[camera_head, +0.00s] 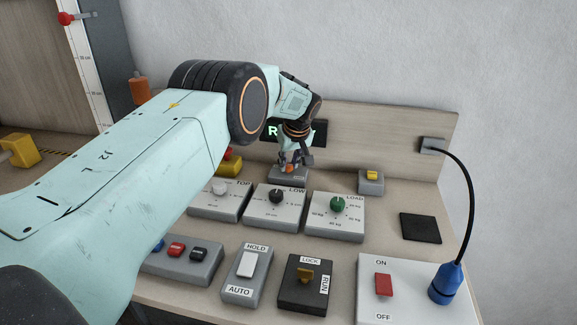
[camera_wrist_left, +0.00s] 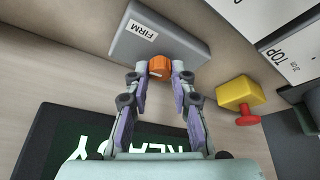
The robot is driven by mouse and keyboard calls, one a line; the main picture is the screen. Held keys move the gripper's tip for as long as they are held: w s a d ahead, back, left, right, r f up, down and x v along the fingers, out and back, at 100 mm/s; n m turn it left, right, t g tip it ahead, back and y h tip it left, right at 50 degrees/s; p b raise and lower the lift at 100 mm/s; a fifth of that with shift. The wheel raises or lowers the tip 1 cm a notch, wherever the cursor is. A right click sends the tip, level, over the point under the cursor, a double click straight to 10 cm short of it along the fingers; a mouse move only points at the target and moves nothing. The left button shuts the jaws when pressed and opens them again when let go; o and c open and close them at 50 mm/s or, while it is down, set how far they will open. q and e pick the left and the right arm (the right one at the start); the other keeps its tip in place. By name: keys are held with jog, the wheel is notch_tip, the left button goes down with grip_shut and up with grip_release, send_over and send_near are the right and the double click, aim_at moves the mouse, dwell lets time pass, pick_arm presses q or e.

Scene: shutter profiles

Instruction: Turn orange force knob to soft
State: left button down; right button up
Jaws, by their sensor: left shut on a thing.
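The orange force knob (camera_wrist_left: 159,67) sits on a grey box (camera_wrist_left: 185,40) at the back of the panel, and a "FIRM" label shows beside it. Any "SOFT" label is hidden. In the head view the knob (camera_head: 289,168) is small and partly covered. My left gripper (camera_wrist_left: 160,73) is shut on the knob, one fingertip on each side. My right gripper is not in view.
The TOP (camera_head: 219,188), black (camera_head: 277,196) and green LOAD (camera_head: 337,205) knobs stand in front. A yellow block with a red button (camera_wrist_left: 240,95) is nearby. A "READY" display (camera_wrist_left: 75,135) stands behind. A cable with a blue plug (camera_head: 446,284) is at right.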

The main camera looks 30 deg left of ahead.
pick_arm(q)
jog(key=shift+w+n+y+b, duration=0.2)
jog(key=shift+n+y+b, duration=0.1)
jog(key=shift+n+b, duration=0.85)
jog(key=shift+r+n+g+b, duration=0.1)
jog(key=shift+n+g+b, duration=0.4)
jog(key=shift+n+b, duration=0.4)
jog(key=c, duration=1.1)
grip_release()
jog(key=shift+s, duration=0.1)
jog(key=shift+d, duration=0.1)
jog(key=v, duration=1.1)
jog(key=shift+d+r, duration=0.25)
jog(key=shift+r, duration=0.1)
jog(key=shift+r, duration=0.15)
